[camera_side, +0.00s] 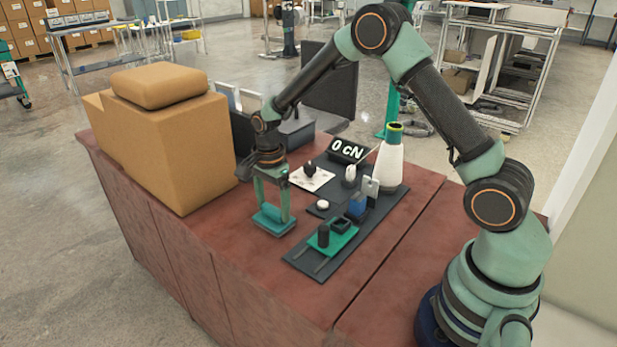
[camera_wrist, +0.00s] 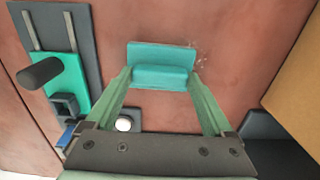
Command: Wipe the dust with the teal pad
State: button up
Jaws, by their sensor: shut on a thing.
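The teal pad (camera_side: 273,220) is a flat block with a raised grip, low over or on the reddish table top (camera_side: 227,243); I cannot tell whether it touches. My gripper (camera_side: 272,208) is shut on the pad's raised grip from above. In the wrist view the pad (camera_wrist: 160,54) spans between the two green fingers of my gripper (camera_wrist: 162,78). A few small pale specks of dust (camera_wrist: 201,57) show on the table just right of the pad in the wrist view.
A "0 cN" display (camera_side: 347,150) stands behind. A large tan box (camera_side: 180,150) stands left.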

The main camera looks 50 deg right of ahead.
jog(key=shift+w, duration=3.4)
jog(key=shift+s+d, duration=0.1)
jog(key=shift+s, duration=5.25)
jog(key=shift+w, duration=5.35)
notch_tip(320, 180, up, 8)
jog(key=shift+s+r, duration=0.1)
